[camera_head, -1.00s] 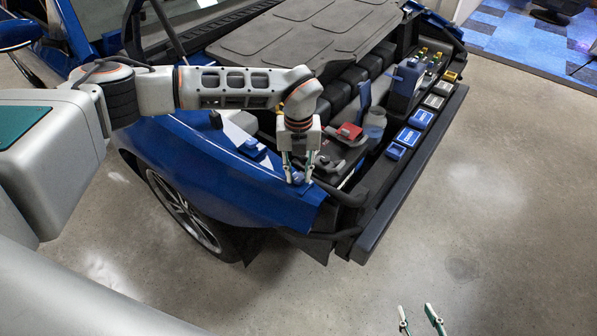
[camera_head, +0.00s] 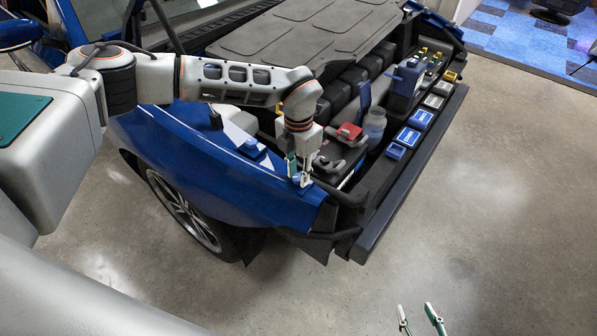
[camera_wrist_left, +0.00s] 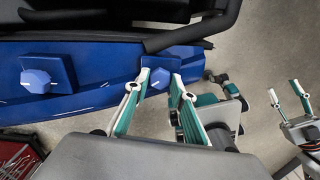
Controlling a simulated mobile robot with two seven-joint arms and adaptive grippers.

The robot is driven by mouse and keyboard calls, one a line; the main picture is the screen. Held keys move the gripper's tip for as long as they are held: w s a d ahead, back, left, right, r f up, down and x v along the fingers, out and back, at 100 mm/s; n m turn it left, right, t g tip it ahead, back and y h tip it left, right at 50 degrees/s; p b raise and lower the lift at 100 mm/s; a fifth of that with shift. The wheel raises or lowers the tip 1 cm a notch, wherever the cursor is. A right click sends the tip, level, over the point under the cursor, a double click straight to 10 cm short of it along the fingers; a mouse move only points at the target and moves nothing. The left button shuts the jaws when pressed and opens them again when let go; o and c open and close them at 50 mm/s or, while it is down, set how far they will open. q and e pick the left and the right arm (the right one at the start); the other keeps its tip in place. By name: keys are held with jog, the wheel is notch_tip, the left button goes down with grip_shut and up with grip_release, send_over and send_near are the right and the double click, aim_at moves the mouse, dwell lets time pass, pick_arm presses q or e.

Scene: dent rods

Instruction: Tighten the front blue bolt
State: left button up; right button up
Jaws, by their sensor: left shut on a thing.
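The front blue bolt (camera_wrist_left: 160,78) is a hexagonal head on a blue block at the end of the blue fender, in the left wrist view. My left gripper (camera_head: 300,182) points down at the fender's front corner. In the left wrist view its two fingers (camera_wrist_left: 161,80) are on either side of the bolt head, shut on it. In the head view the fingers mostly hide this bolt. My right gripper (camera_head: 421,318) is open and empty, low over the floor at the bottom edge; it also shows in the left wrist view (camera_wrist_left: 287,97).
Another blue bolt (camera_head: 251,147) sits further back on the fender; it shows at left in the left wrist view (camera_wrist_left: 35,80). The open engine bay, with a battery carrying a red cap (camera_head: 349,131), is right beside my left gripper. The floor in front is clear.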

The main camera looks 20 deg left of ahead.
aim_at(299, 177)
pick_arm(q)
jog(key=m, duration=0.3)
jog(key=shift+r+m, duration=0.1)
jog(key=shift+m, duration=0.2)
jog(key=shift+w+m, duration=0.1)
jog(key=shift+m, duration=1.7)
jog(key=o, duration=1.1)
notch_tip(299, 177, up, 12)
